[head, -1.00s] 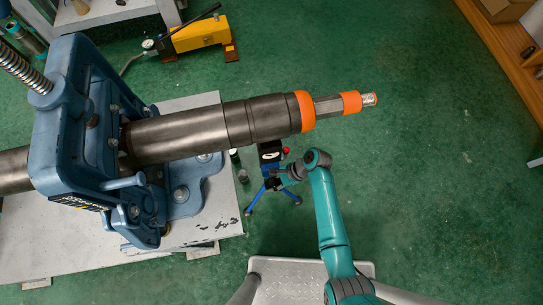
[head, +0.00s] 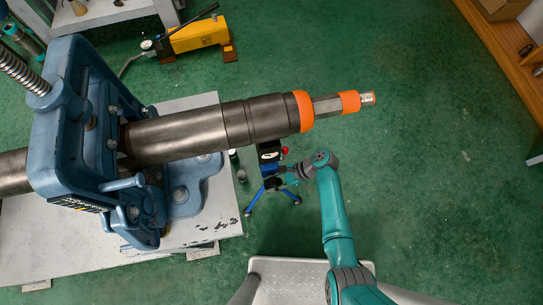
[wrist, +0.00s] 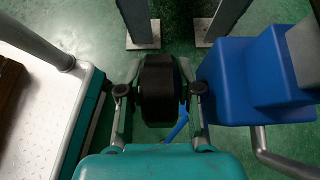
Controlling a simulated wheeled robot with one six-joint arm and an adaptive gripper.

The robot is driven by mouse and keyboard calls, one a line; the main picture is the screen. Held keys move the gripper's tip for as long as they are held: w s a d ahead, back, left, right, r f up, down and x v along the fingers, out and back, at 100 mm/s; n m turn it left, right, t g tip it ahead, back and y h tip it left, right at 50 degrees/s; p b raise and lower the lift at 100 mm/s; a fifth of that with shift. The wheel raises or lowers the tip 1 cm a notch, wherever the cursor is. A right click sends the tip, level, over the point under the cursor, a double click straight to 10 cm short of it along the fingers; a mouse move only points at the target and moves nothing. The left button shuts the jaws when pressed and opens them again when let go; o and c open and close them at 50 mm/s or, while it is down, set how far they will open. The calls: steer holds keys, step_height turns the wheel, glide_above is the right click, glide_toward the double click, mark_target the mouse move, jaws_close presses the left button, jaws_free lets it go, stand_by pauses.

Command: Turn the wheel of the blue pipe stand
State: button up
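The blue pipe stand (head: 257,198) stands on the green floor under the free end of the big pipe, with splayed blue legs. Its blue body (wrist: 235,82) fills the right of the wrist view. The black wheel (wrist: 158,92) lies between the two fingers of my gripper (wrist: 159,72) in the wrist view. The fingertips bend in against its two sides, so the gripper looks shut on it. In the head view my gripper (head: 285,174) reaches the stand from the right and mostly hides the wheel.
The big steel pipe (head: 185,133) with orange rings runs above the stand from the blue vise (head: 62,125). A pale table (head: 222,215) is at left. A yellow pump (head: 198,35) stands behind.

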stand_by(0.3)
steer(key=v, duration=1.2)
